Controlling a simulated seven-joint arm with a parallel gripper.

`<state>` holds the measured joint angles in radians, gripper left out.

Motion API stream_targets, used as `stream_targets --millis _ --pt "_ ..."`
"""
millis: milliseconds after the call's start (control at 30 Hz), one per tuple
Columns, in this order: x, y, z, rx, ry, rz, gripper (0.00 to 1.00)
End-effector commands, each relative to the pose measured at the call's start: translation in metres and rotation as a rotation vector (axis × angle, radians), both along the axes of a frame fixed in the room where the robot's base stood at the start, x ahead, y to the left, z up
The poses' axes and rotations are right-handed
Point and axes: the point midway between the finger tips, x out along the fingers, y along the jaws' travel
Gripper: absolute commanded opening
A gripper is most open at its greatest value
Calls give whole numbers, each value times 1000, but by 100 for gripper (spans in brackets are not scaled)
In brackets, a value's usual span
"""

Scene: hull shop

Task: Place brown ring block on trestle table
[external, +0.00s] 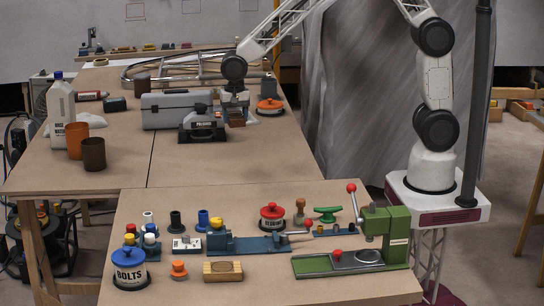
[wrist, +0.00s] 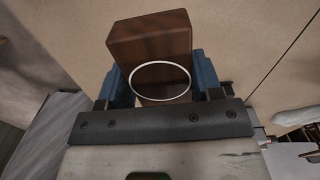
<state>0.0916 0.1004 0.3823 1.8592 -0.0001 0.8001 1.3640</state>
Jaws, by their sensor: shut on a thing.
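The brown ring block (wrist: 150,38), dark reddish brown with a thin white ring on one face, is between the two blue fingers of my gripper (wrist: 162,82) in the wrist view. The gripper is shut on it. In the external view my gripper (external: 235,104) is low over the right part of the trestle table (external: 240,155), with the brown block (external: 237,118) showing small at its fingers. I cannot tell whether the block touches the tabletop.
An orange-topped round tin (external: 270,106) is close right. A white bottle (external: 62,112) and brown cups (external: 93,153) are at left. The near middle of the tabletop is clear.

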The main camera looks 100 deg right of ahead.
Motion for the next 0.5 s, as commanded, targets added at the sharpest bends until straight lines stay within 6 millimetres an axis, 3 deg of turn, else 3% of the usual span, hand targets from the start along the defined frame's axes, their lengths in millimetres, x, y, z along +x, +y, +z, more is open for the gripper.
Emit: stream_targets --millis 367,500 --pt "-25 -45 -2 0 0 -114 34" --pt "-27 -46 -25 0 5 -117 34"
